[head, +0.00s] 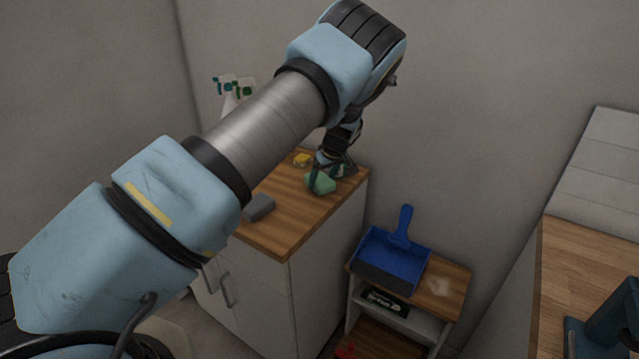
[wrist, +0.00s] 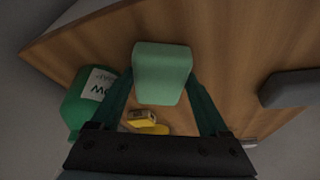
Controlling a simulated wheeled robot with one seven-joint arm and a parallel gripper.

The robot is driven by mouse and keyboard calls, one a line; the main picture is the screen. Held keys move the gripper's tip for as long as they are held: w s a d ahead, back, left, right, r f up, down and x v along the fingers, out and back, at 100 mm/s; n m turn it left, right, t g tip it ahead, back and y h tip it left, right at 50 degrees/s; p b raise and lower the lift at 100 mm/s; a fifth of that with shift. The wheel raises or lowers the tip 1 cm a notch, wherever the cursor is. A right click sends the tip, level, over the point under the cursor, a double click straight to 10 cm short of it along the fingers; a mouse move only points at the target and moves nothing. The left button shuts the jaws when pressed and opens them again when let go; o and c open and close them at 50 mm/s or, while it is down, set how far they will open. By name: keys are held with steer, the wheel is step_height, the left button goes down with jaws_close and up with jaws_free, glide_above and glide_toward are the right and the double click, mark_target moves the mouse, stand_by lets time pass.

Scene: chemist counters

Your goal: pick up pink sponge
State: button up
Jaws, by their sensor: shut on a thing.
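No pink sponge shows in either view. My gripper (head: 333,166) is over the far right part of the wooden counter top. It is shut on a pale green sponge-like block (head: 320,183). In the wrist view, the dark green fingers of my gripper (wrist: 162,82) lie along both sides of the green block (wrist: 162,70). I cannot tell whether the block touches the counter top.
A grey block (head: 259,207) lies near the counter's front edge. A small yellow item (head: 301,159) lies behind the green block. A green labelled bottle (wrist: 88,100) is close to one finger. A blue dustpan (head: 394,260) lies on a lower shelf unit.

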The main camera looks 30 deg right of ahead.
mark_target(322, 181)
steer(key=shift+a+r+b, duration=0.1)
steer(key=shift+r+b, duration=0.05)
steer(key=shift+b, duration=0.45)
step_height(322, 181, up, 6)
steer(key=b, duration=0.3)
steer(key=shift+s+r+b, duration=0.1)
steer(key=shift+b, duration=0.3)
steer(key=s+a+b, duration=0.2)
steer(key=s+a, duration=0.1)
steer(key=a, duration=0.2)
steer(key=s+a+b, duration=0.2)
steer(key=s+a, duration=0.1)
steer(key=a, duration=0.3)
steer(key=s+a+b, duration=0.2)
steer(key=s+a, duration=0.1)
steer(key=a, duration=0.3)
steer(key=shift+s+a+r, duration=0.2)
steer(key=shift+s+r, duration=0.05)
steer(key=o, duration=0.9)
steer(key=c, duration=0.6)
steer(key=shift+c, duration=0.3)
